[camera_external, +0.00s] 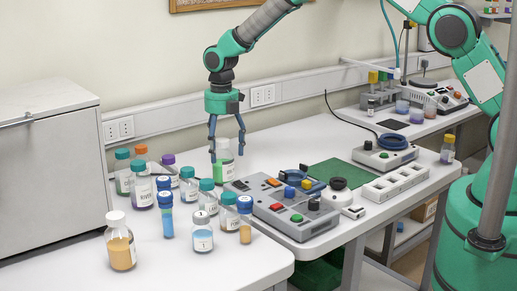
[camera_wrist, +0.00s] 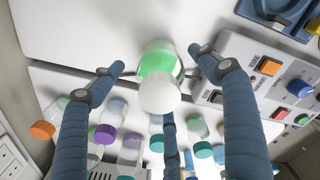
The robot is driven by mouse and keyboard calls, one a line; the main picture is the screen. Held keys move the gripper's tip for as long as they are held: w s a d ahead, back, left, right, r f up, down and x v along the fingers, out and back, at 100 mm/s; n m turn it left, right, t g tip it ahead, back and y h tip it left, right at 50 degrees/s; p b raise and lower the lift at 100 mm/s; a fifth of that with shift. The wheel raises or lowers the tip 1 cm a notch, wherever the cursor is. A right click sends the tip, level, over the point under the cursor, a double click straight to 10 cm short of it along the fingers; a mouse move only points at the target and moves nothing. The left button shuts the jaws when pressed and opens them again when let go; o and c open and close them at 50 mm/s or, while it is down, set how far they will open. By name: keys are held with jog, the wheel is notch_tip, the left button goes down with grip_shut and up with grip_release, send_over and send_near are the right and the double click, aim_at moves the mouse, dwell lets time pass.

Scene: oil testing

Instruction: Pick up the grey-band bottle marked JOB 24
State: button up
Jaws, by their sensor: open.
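My gripper (camera_external: 228,157) is open and points down over the back of the bench. A bottle with green contents and a white cap (camera_external: 222,172) stands upright just below and between its fingers. In the wrist view that bottle (camera_wrist: 158,75) sits between the spread fingertips, with a visible gap on both sides. No label reading JOB 24 and no grey band can be made out on any bottle. Several other labelled bottles stand to the left, among them a teal-capped one (camera_external: 141,188) and one with orange contents (camera_external: 121,248); their small print is not legible.
Blue-capped tubes (camera_external: 167,220) and more bottles crowd the front left. A grey control box with coloured buttons (camera_external: 285,207) stands close on the right. A large grey cabinet (camera_external: 50,170) is at the left. The bench behind the green bottle is clear.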

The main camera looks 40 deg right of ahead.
aim_at(223, 163)
jog(key=shift+f, duration=2.5)
jog(key=c, duration=1.7)
